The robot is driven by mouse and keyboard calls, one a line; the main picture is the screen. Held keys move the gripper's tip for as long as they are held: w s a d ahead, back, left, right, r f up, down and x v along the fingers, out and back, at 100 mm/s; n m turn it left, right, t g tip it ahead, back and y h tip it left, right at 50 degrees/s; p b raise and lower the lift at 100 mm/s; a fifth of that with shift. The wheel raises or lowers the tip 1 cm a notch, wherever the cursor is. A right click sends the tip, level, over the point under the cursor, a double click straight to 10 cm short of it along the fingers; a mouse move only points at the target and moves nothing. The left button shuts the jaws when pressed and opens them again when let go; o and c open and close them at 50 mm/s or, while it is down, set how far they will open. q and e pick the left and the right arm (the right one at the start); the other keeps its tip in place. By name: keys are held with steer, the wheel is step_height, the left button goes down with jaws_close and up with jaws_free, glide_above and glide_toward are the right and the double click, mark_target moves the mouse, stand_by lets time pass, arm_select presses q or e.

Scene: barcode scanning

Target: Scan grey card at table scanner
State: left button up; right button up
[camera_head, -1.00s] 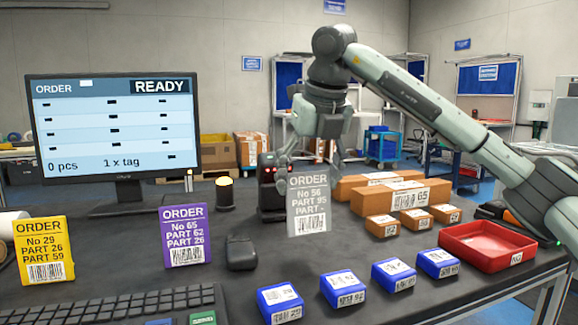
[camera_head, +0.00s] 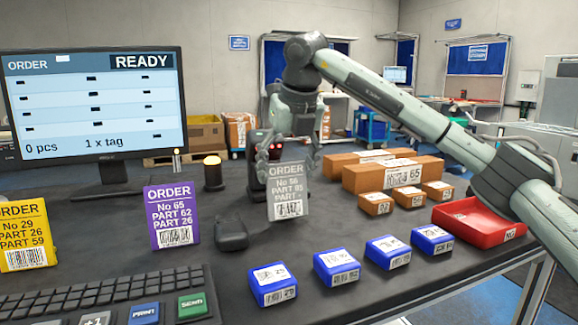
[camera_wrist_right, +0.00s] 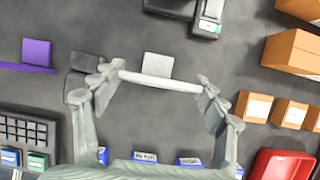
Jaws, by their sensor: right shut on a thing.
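The grey card (camera_head: 288,205), printed ORDER with a barcode, is upright near the middle of the table in the head view, its printed face toward the head camera. My right gripper (camera_head: 288,160) comes from above and is shut on the card, with fingers at its two sides. In the right wrist view the card (camera_wrist_right: 160,81) spans between the fingertips of my gripper (camera_wrist_right: 160,84). Whether its lower edge touches the table is unclear. The black table scanner (camera_head: 258,178) with red lights stands just behind and left, partly hidden. My left gripper is not in view.
A purple card (camera_head: 172,235) and a yellow card (camera_head: 22,255) stand left. A black mouse (camera_head: 232,234) lies close by. Blue boxes (camera_head: 337,266) stand in front, brown boxes (camera_head: 400,176) and a red tray (camera_head: 470,212) right. The monitor (camera_head: 95,130) shows READY, 0 pcs.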

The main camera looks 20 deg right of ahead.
steer(key=s+r+p, duration=0.2)
steer(key=s+r, duration=0.8)
steer(key=s, duration=0.3)
steer(key=shift+d, duration=0.2)
